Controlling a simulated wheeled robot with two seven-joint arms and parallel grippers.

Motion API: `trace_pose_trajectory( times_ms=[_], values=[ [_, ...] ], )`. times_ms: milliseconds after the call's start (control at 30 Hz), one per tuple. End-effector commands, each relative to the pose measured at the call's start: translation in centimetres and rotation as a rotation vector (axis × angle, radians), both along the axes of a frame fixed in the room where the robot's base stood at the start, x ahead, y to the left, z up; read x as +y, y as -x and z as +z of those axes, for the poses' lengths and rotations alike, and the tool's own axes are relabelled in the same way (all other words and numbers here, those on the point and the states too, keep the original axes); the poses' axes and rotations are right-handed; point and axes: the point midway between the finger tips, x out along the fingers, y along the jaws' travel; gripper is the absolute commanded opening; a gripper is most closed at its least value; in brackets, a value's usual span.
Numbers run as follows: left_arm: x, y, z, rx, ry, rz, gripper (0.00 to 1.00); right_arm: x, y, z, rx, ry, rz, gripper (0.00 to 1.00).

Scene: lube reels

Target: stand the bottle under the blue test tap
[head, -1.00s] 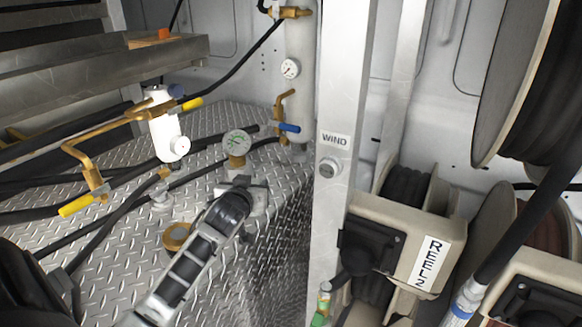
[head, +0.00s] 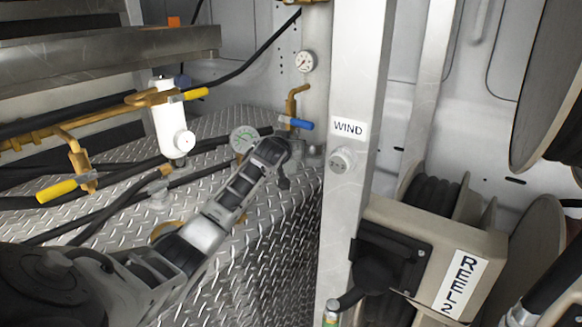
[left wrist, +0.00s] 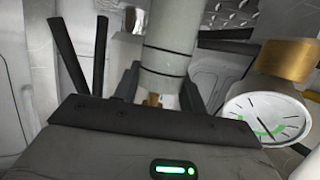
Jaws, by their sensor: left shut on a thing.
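The blue test tap (head: 300,124) has a blue lever and a brass body. In the left wrist view, a pale grey cylinder with dark rings, seemingly the bottle (left wrist: 167,55), shows between the two dark fingers (left wrist: 158,95). Its far end is out of frame, and I cannot tell whether it touches the deck. My right gripper is not in view.
A round gauge (head: 243,139) stands close left of my gripper and shows in the left wrist view (left wrist: 265,120). Yellow-handled brass valves (head: 75,170) and black hoses lie further left. The WIND post (head: 352,200) and REEL 2 box (head: 430,250) are right.

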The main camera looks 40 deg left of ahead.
Motion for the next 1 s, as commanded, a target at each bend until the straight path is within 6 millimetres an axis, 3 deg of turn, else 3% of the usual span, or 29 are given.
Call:
trace_pose_trajectory(
  times_ms=[33,200,333,567,733,967,1000],
  values=[
    [0.4,-0.7,-0.4,-0.003,-0.001,0.001,0.20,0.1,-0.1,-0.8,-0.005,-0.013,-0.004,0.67],
    [1.1,-1.8,-0.1,-0.001,-0.002,0.000,0.20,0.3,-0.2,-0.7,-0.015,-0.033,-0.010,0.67],
    [1.1,-2.0,-0.7,0.001,-0.002,-0.001,0.20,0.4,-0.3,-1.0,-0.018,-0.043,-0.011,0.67],
    [1.1,-1.9,-3.6,0.000,-0.002,-0.001,0.20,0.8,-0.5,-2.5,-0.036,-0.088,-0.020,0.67],
    [1.0,-1.9,-3.4,-0.001,-0.002,-0.001,0.20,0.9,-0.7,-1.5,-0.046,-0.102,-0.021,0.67],
    [1.0,-1.9,-3.8,0.000,-0.001,-0.001,0.20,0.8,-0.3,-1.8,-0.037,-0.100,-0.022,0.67],
    [1.0,-1.9,-3.8,0.000,-0.001,-0.001,0.47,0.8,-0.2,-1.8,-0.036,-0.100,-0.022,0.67]
  ],
)
